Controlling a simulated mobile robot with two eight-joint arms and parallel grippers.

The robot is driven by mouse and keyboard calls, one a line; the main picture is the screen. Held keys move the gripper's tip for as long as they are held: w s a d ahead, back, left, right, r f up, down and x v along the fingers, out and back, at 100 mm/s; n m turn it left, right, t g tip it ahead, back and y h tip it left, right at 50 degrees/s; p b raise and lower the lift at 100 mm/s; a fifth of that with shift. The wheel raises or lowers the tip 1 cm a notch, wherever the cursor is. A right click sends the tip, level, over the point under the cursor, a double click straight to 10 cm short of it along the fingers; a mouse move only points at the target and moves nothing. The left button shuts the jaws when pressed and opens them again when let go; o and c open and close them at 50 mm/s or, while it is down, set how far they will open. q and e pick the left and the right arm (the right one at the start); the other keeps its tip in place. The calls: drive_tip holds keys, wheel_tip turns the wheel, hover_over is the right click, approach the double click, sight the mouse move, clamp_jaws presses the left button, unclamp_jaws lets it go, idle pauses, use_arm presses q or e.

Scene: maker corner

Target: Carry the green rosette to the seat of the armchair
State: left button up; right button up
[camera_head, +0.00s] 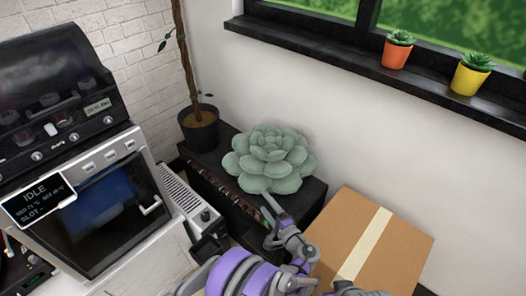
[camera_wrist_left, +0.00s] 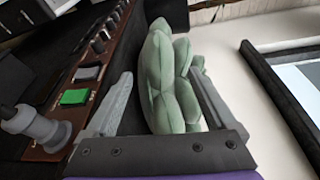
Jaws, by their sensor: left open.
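The green rosette (camera_head: 270,160), a large succulent-shaped object with thick pale green petals, sits on top of a dark low cabinet (camera_head: 305,205) against the wall. My left gripper (camera_head: 268,206) is at the rosette's near lower edge, with its arm coming up from the bottom of the head view. In the left wrist view the gripper (camera_wrist_left: 160,72) is open, and part of the rosette (camera_wrist_left: 172,90) shows between its fingers. I cannot tell whether the fingers touch it. The armchair is not in view. My right gripper is not in view.
A potted plant (camera_head: 200,128) stands behind the rosette on the left. A taped cardboard box (camera_head: 400,245) is to the right. A grey oven-like machine (camera_head: 100,200) fills the left. Orange (camera_head: 396,54) and yellow (camera_head: 468,79) pots stand on the windowsill.

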sight(251, 185)
use_arm(q)
drive_tip(key=b+x, duration=0.1)
drive_tip(key=x, duration=1)
drive_tip(key=shift+s+a, duration=0.1)
drive_tip(key=shift+a, duration=0.05)
clamp_jaws()
